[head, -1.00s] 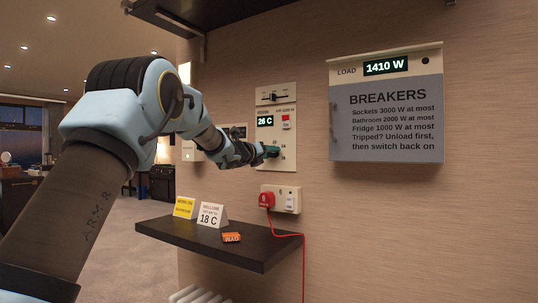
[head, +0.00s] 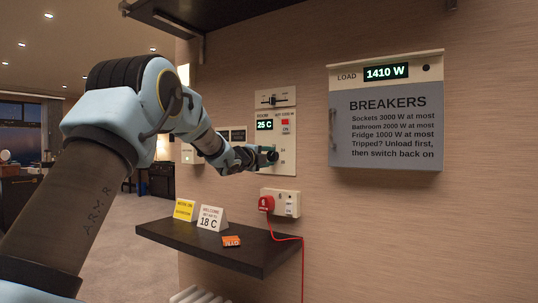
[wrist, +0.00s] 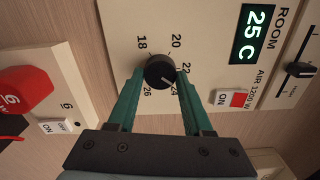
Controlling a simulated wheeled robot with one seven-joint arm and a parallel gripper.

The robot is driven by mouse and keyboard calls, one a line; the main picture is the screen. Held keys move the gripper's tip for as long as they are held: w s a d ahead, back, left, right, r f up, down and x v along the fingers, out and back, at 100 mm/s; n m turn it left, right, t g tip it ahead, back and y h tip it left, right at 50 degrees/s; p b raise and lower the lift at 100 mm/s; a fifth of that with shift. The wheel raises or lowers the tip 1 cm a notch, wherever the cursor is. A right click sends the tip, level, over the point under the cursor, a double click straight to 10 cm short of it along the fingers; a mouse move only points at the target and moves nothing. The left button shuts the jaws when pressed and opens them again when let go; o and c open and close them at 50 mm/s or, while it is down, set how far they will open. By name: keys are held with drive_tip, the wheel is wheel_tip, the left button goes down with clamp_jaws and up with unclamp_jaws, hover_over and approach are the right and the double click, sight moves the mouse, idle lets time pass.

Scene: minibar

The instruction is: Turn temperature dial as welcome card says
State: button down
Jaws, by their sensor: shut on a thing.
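The round black temperature dial (wrist: 160,72) sits on the cream wall panel (wrist: 130,20), among printed marks 18, 20, 22, 24 and 26. Its white pointer line faces toward the 24 side. My gripper (wrist: 160,80) is shut on the dial, one green finger on each side; in the head view my gripper (head: 268,156) hides the dial. The room display (wrist: 257,33) reads 25 C, and it also shows in the head view (head: 265,125). The white welcome card (head: 211,219) stands on the shelf and reads 18 C.
The dark shelf (head: 250,250) below also holds a yellow card (head: 184,210) and an orange tag (head: 231,241). A red plug (head: 265,203) with a red cord sits in the socket. A red switch (wrist: 238,99) and a slider (wrist: 300,70) are near the dial. The breaker box (head: 386,125) reads 1410 W.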

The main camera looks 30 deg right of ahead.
drive_tip(key=n+p, duration=0.1)
drive_tip(key=n, duration=0.1)
drive_tip(key=n+p, duration=0.2)
drive_tip(key=n, duration=0.1)
drive_tip(key=shift+r+n, duration=0.2)
drive_tip(key=shift+n, duration=0.1)
drive_tip(key=n+p, duration=0.2)
drive_tip(key=n, duration=0.2)
drive_tip(key=n+p, duration=0.3)
drive_tip(key=n, duration=0.2)
drive_tip(key=shift+w+a, duration=0.1)
drive_tip(key=n+p, duration=0.2)
drive_tip(key=n, duration=0.2)
drive_tip(key=shift+n, duration=0.3)
drive_tip(key=n+p, duration=0.3)
drive_tip(key=n, duration=0.3)
drive_tip(key=shift+w+f, duration=0.1)
drive_tip(key=shift+w, duration=0.05)
drive_tip(key=n+p, duration=0.1)
drive_tip(key=n, duration=0.5)
drive_tip(key=shift+f, duration=0.15)
drive_tip(key=shift+c, duration=1.6)
unclamp_jaws()
